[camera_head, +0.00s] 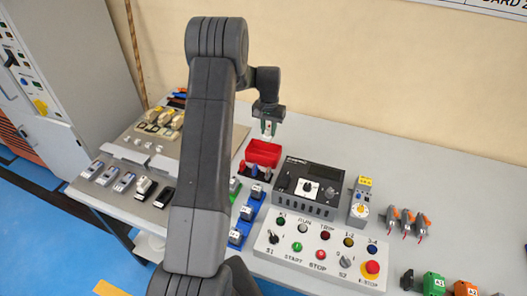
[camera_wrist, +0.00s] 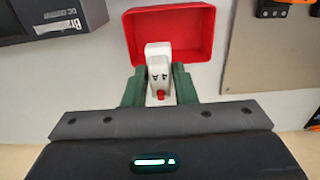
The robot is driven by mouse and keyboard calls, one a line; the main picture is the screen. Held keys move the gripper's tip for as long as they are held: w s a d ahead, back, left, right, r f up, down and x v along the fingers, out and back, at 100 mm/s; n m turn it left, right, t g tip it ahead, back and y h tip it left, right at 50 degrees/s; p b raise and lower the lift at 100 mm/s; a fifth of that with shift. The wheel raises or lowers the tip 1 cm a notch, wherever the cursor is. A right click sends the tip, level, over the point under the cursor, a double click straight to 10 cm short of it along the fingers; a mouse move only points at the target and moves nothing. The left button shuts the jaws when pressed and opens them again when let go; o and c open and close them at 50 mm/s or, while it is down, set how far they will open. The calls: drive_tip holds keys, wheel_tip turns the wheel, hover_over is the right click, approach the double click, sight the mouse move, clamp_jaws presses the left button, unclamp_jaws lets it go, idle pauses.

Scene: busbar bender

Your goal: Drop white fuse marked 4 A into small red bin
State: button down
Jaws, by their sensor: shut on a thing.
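The fuse overlaps the near edge of the red bin (camera_wrist: 200,20) in that view. In the head view the held fuse is barely visible.
The dark power supply (camera_head: 310,188) stands just right of the bin. A sloped control panel (camera_head: 318,248) is in front. Blue holders (camera_head: 245,215) with coloured parts lie left of it. A grey board (camera_head: 135,165) carries several fuses and modules. Orange-and-grey connectors (camera_head: 408,220) lie at right.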

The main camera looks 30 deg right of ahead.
sight(268, 140)
drive_tip(key=shift+a+f+b, duration=0.1)
drive_tip(key=shift+f+b, duration=1.05)
drive_tip(key=shift+f, duration=1.65)
drive_tip(key=c, duration=1.1)
unclamp_jaws()
wheel_tip(268, 140, up, 14)
drive_tip(key=b, duration=0.2)
drive_tip(key=shift+b, duration=0.35)
drive_tip(key=shift+f, duration=0.1)
